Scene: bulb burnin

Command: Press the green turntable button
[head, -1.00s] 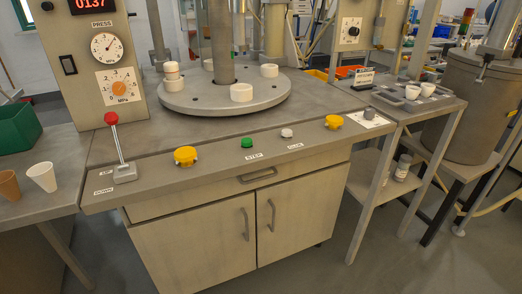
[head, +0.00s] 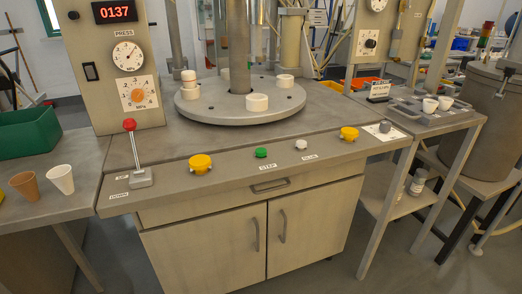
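The green button (head: 261,153) sits on the sloped front panel (head: 230,173) of the press bench, above a label reading STEP. A white button (head: 301,144) is to its right. Yellow knobs flank the two buttons, one on the left (head: 201,164) and one on the right (head: 349,133). The round grey turntable (head: 215,113) stands behind the panel around a thick column and carries several white cylindrical pieces (head: 257,102). Neither of my grippers shows in the head view.
A red-knobbed lever (head: 130,125) stands at the panel's left end. Two cups, brown (head: 24,186) and white (head: 61,179), and a green bin (head: 28,131) are on the left table. A tray (head: 433,113) with white cups is at right. The panel around the buttons is clear.

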